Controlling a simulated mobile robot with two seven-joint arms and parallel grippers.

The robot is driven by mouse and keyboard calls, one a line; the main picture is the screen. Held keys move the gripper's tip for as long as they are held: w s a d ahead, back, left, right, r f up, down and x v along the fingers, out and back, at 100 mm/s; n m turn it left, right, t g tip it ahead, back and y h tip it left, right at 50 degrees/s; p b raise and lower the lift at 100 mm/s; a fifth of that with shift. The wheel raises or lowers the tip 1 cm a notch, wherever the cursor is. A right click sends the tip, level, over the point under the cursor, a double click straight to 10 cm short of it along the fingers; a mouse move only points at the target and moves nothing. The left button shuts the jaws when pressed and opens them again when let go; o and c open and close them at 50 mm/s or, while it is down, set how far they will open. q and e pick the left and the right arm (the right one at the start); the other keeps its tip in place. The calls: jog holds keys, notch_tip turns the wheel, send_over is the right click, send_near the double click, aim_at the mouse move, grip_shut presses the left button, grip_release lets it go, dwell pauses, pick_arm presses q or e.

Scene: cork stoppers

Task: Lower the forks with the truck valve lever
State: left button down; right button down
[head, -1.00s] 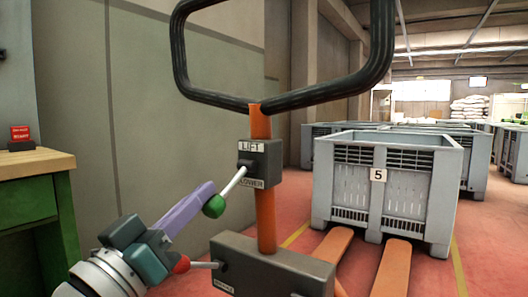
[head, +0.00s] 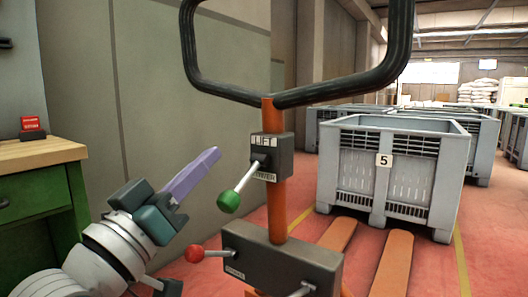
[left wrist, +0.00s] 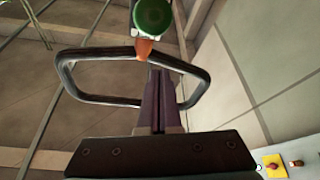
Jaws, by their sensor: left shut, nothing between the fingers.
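The valve lever's green knob (head: 229,202) hangs at the end of a silver rod from the grey LIFT/LOWER box (head: 272,157) on the orange truck post (head: 278,210). The rod slants down to the left, towards the LOWER side. My left gripper (head: 214,153), with purple fingers, is shut and empty. Its tips are above and left of the knob, with a gap in the picture. In the left wrist view the green knob (left wrist: 153,16) shows beyond the closed fingers (left wrist: 160,85). The orange forks (head: 393,265) reach under the grey crate (head: 345,185) marked 5. My right gripper is out of view.
The black handle loop (head: 290,100) stands above the box. A green bench with a wooden top (head: 40,152) is at the left. More crates stand behind.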

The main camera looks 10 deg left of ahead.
pick_arm(q)
jog(key=v, duration=1)
jog(key=shift+p, duration=0.45)
jog(key=s+d+r+m+g+y+p, duration=0.25)
jog(key=d+r+g+p, duration=0.4)
jog(key=p, duration=1.05)
jog(key=s+a+r+g+y+p, duration=0.1)
jog(key=s+a+r+g+p, duration=0.1)
jog(key=s+r+g+p, duration=0.6)
jog(key=s+a+r+g+y+p, duration=0.2)
jog(key=s+a+r+g+p, duration=0.15)
jog(key=s+r+p, duration=0.45)
notch_tip(320, 180, up, 34)
jog(key=s+p, duration=0.1)
jog(key=p, duration=3.7)
jog(key=shift+s+d+m, duration=0.25)
jog(key=shift+d+m, duration=0.1)
jog(key=shift+d, duration=0.1)
